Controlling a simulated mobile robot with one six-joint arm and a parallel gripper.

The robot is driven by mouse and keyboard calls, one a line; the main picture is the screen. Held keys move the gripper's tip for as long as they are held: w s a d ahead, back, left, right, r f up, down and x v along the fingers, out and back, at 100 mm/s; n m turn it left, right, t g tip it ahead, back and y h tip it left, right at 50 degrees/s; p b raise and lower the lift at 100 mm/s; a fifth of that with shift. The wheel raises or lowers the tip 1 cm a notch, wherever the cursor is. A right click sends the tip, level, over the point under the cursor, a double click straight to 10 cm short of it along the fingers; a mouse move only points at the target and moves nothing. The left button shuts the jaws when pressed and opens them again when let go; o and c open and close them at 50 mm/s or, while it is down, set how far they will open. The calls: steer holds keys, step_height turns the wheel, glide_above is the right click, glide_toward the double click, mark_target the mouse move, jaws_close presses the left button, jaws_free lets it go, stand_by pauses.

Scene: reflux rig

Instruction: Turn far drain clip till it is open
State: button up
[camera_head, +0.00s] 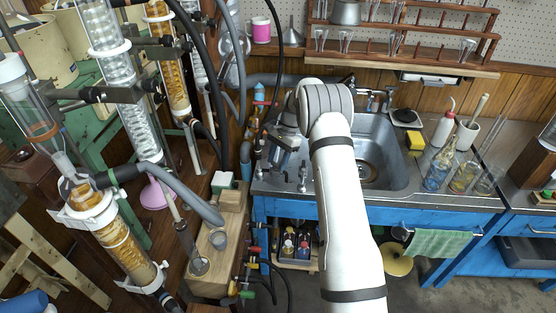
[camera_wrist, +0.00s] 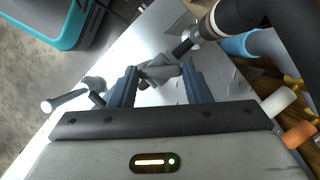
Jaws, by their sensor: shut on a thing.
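In the wrist view, my gripper (camera_wrist: 158,77) has its two dark fingers on either side of a small grey metal clip handle, the far drain clip (camera_wrist: 160,70). The fingers are closed on it. A dark stem runs from it up and right toward a black hose with a metal collar (camera_wrist: 205,27). A second metal lever with a rounded end (camera_wrist: 68,100) stands to the left, apart from the fingers. In the head view, my gripper (camera_head: 286,143) is over the steel counter left of the sink; the clip cannot be made out there.
The sink basin (camera_head: 375,150) lies right of my arm. Small metal fittings (camera_head: 303,182) stand at the counter's front. Glass columns (camera_head: 110,60) and hoses crowd the left. In the wrist view, a blue tube (camera_wrist: 238,46) and orange fitting (camera_wrist: 298,134) are at right.

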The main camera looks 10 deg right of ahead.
steer(key=n, duration=0.2)
steer(key=n+g+h, duration=0.1)
steer(key=n, duration=0.1)
steer(key=shift+w+a+n, duration=0.1)
steer(key=shift+w+n, duration=0.1)
steer(key=shift+n, duration=0.2)
steer(key=shift+r+h, duration=0.1)
steer(key=shift+h, duration=0.2)
steer(key=o, duration=1)
steer(key=shift+v, duration=3.85)
